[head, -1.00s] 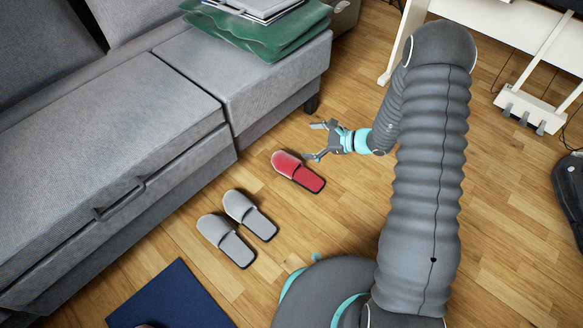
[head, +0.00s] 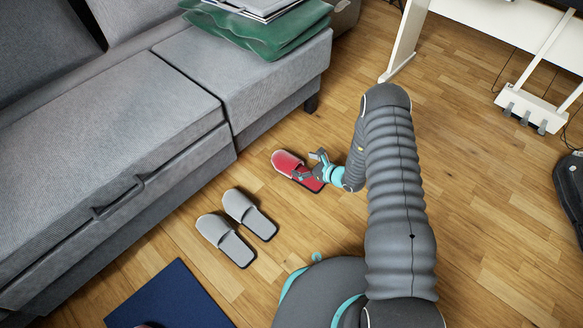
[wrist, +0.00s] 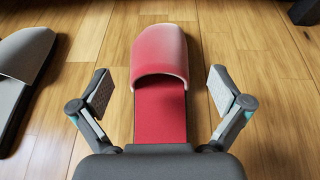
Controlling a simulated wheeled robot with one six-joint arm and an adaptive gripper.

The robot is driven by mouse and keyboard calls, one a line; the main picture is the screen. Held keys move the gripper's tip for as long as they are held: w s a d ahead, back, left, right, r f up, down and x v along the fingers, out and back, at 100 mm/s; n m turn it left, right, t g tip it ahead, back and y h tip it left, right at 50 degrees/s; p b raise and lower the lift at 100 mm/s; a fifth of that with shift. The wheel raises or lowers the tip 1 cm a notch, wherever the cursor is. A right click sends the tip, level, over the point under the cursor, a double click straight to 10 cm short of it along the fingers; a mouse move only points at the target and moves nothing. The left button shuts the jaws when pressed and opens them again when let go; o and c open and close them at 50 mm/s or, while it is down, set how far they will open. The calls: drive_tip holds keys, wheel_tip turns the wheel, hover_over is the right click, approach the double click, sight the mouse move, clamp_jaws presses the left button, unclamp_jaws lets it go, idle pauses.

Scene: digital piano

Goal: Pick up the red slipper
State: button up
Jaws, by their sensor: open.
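The red slipper (head: 288,163) lies on the wooden floor in front of the grey sofa, its closed toe pointing up and left in the head view. In the wrist view the red slipper (wrist: 160,55) is centred, toe away from me, its heel hidden behind my gripper's body. My gripper (wrist: 160,90) is open, with one finger on each side of the slipper and a gap on both sides. In the head view my gripper (head: 308,166) is over the slipper's heel half and hides part of it.
Two grey slippers (head: 238,207) lie side by side to the lower left; one also shows at the wrist view's left edge (wrist: 22,60). The grey sofa (head: 150,110) stands to the left, a blue mat (head: 170,297) lies below.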

sight(292, 161)
drive_tip(key=shift+b+x, duration=0.45)
drive_tip(key=shift+x, duration=3.15)
drive_tip(key=shift+s+a, duration=0.1)
drive_tip(key=shift+s, duration=0.05)
drive_tip(key=c, duration=0.8)
